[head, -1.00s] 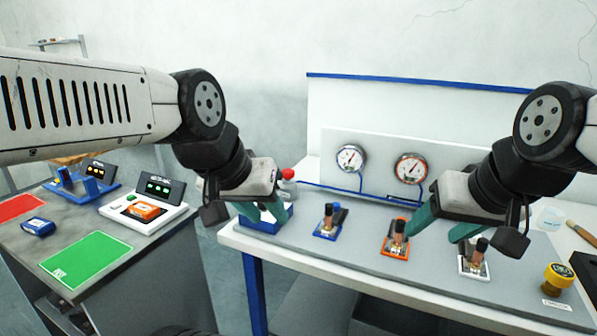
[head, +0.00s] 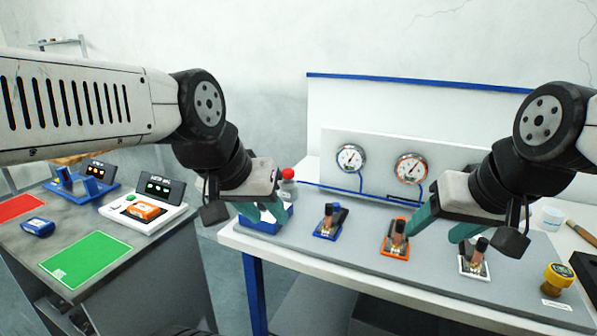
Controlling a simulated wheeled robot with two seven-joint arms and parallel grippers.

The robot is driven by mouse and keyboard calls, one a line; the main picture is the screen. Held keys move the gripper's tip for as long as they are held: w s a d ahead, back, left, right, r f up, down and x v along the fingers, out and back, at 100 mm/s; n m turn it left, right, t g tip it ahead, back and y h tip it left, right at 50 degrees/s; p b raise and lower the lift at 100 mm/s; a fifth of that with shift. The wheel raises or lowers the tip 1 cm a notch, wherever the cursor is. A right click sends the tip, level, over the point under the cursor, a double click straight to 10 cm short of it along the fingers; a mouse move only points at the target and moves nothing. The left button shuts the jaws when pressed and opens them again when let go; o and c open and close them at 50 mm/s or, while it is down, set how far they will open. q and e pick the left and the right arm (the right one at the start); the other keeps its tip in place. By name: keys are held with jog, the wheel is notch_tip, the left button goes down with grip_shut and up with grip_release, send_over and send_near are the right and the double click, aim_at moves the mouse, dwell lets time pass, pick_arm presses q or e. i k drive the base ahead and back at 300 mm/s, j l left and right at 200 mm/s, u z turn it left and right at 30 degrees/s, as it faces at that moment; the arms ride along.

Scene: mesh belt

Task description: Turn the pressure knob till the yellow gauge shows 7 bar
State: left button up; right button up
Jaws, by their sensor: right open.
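A yellow knob (head: 557,276) stands at the right end of the bench, with a small white label in front of it. No yellow gauge shows; that part of the panel may be hidden behind my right arm. A gauge with a pale rim (head: 351,158) and a gauge with an orange rim (head: 411,169) are on the upright panel; their numbers are too small to read. My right gripper (head: 443,230) is open and empty above the bench, left of the yellow knob and apart from it. My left gripper (head: 263,212) looks open, at the bench's left end.
Fittings on blue (head: 325,233), orange (head: 386,250) and white (head: 464,268) bases stand along the bench (head: 350,272). A red-topped bottle (head: 287,175) stands behind my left gripper. A white cup (head: 552,217) is at the right. A separate table with a green mat (head: 85,259) is at the left.

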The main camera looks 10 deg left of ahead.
aim_at(289, 174)
jog(key=i+l+z, duration=0.15)
jog(key=z, duration=0.35)
jog(key=i+l+z, duration=0.2)
jog(key=z, duration=0.3)
jog(key=i+l+z, duration=0.2)
jog(key=z, duration=0.3)
jog(key=k, duration=0.5)
jog(key=i, duration=0.5)
